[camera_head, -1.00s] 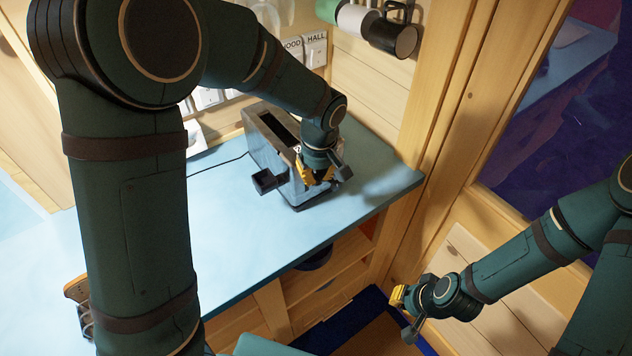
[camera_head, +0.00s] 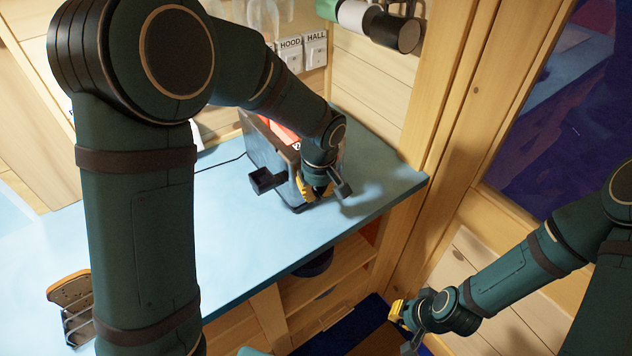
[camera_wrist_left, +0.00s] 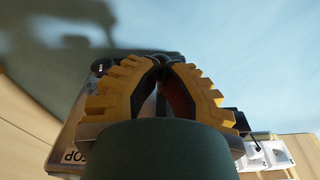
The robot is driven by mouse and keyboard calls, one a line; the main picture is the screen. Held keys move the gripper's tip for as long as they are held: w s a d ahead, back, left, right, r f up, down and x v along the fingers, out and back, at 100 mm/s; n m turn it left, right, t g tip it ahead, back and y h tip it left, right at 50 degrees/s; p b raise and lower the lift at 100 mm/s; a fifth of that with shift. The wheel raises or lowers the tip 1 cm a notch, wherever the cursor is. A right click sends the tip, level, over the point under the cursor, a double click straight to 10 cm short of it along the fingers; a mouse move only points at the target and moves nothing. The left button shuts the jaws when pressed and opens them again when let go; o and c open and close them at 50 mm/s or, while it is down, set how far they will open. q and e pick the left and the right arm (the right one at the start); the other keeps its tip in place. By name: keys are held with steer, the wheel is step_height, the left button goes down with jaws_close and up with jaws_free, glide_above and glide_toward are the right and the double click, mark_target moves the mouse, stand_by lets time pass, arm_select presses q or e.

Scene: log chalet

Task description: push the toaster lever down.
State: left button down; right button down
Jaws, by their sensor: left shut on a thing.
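The grey toaster (camera_head: 262,150) stands on the blue counter, with an orange-red glow in its top slot (camera_head: 280,131). A black part (camera_head: 266,181) juts from its left side. My left gripper (camera_head: 317,195) is low at the toaster's near end, pointing down. In the left wrist view its yellow fingers (camera_wrist_left: 160,68) close together at the tips, on the lever, which they largely hide. Part of the toaster also shows in that view, behind the fingers (camera_wrist_left: 75,130). My right gripper (camera_head: 400,325) hangs apart from the counter at lower right; its finger opening is unclear.
The blue counter (camera_head: 240,235) is clear in front of the toaster. A dark cord (camera_head: 222,163) runs left from it.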

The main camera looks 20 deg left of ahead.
arm_select(q)
steer(key=shift+s+d+r, duration=0.35)
steer(key=shift+s+d, duration=0.15)
steer(key=shift+s, duration=0.1)
steer(key=shift+s+d+r, duration=0.35)
steer(key=shift+s+d, duration=0.1)
steer(key=shift+s, duration=0.1)
step_height(320, 180, up, 12)
steer(key=s, duration=0.1)
steer(key=shift+d, duration=0.4)
